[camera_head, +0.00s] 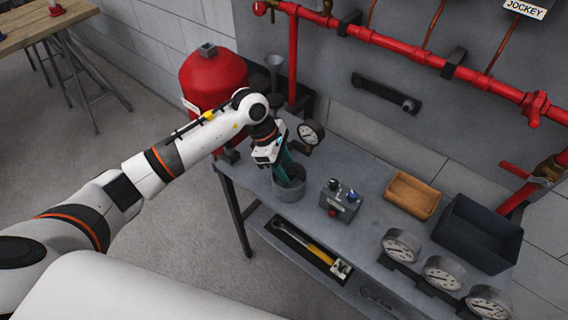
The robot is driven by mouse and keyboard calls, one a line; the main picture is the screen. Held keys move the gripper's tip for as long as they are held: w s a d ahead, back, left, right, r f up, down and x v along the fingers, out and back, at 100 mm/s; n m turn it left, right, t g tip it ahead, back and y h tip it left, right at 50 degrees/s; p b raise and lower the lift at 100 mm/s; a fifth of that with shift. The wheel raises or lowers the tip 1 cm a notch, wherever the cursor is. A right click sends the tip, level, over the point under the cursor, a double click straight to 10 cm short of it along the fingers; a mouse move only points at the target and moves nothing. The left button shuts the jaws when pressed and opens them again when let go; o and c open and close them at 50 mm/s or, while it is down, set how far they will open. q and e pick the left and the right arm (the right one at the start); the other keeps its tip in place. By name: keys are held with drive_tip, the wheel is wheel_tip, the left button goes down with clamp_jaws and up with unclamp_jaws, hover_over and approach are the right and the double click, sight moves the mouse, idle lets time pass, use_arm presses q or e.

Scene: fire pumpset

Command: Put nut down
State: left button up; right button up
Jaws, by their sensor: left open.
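My left arm reaches in from the left, and its gripper (288,179) points down into the mouth of a round grey cup (289,194) on the grey metal table (350,243). The gripper is open, and its fingertips are partly hidden by the cup's rim. I cannot make out a nut; the cup's inside is mostly hidden by the gripper. My right gripper is not in view.
A gauge (311,132) stands behind the cup, with a red tank (213,78) at the back left. A small grey control box (339,200), a tan tray (411,195) and a dark bin (477,233) stand to the right. Several gauges line the front right.

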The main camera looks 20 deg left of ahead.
use_arm(q)
drive_tip(key=shift+r+p, duration=0.35)
drive_tip(key=shift+r, duration=0.1)
drive_tip(key=b+v, duration=0.2)
drive_tip(key=v, duration=1)
drive_tip(key=shift+d+r, duration=0.1)
drive_tip(key=shift+r, duration=0.05)
